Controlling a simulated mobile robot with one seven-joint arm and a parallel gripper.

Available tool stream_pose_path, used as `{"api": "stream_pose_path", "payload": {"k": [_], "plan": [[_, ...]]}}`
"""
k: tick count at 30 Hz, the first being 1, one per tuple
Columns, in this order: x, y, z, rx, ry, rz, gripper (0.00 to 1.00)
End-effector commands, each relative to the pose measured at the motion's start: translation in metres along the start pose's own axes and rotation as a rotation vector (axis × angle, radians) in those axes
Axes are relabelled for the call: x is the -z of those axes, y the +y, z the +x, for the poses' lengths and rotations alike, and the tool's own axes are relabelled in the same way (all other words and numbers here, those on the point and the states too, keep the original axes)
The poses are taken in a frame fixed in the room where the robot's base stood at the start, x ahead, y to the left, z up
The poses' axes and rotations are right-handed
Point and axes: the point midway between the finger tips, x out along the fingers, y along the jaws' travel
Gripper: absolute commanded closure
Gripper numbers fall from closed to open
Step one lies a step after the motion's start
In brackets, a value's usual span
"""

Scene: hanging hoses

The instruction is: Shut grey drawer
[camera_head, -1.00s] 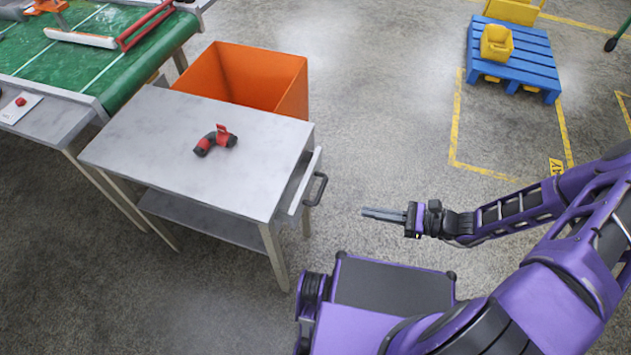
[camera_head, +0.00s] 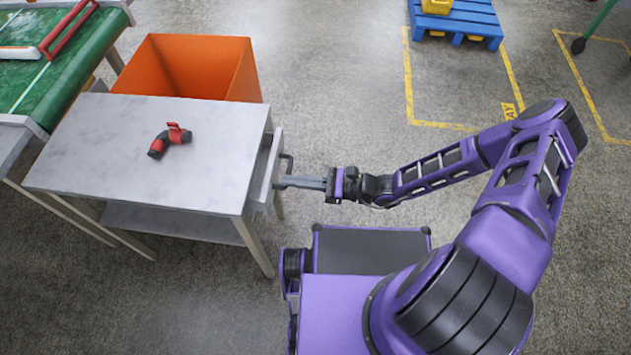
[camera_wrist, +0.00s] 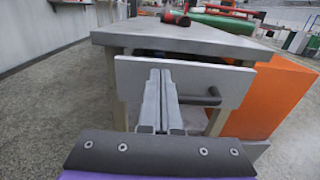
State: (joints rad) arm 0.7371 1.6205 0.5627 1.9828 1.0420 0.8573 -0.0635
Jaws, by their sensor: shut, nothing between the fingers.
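The grey drawer (camera_head: 266,172) sits under the right end of the grey table (camera_head: 90,150) and stands out a little from it. Its dark bar handle (camera_head: 286,168) is on the front; in the wrist view the drawer front (camera_wrist: 132,75) faces me, with the handle (camera_wrist: 205,97) right of my fingers. My gripper (camera_head: 280,182) is shut and empty. Its fingertips are at the drawer front beside the handle; I cannot tell whether they touch. The fingers (camera_wrist: 160,75) hide part of the drawer front in the wrist view.
A red and black hose piece (camera_head: 170,140) lies on the table. An orange bin (camera_head: 190,68) stands behind the table. A green-topped bench (camera_head: 50,70) is at the left. A blue pallet (camera_head: 460,18) is at the back.

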Motion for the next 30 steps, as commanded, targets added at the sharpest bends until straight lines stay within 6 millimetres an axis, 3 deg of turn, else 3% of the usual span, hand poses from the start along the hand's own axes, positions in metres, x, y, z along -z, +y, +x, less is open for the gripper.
{"api": "stream_pose_path", "payload": {"k": [6,20,26,30], "plan": [[0.0,0.0,0.021,0.0,0.001,0.0,1.0],[0.0,0.0,0.026,0.001,0.0,0.001,1.0],[-0.003,0.001,0.053,-0.002,-0.002,0.003,1.0],[-0.001,0.001,0.06,-0.001,-0.001,0.001,1.0]]}}
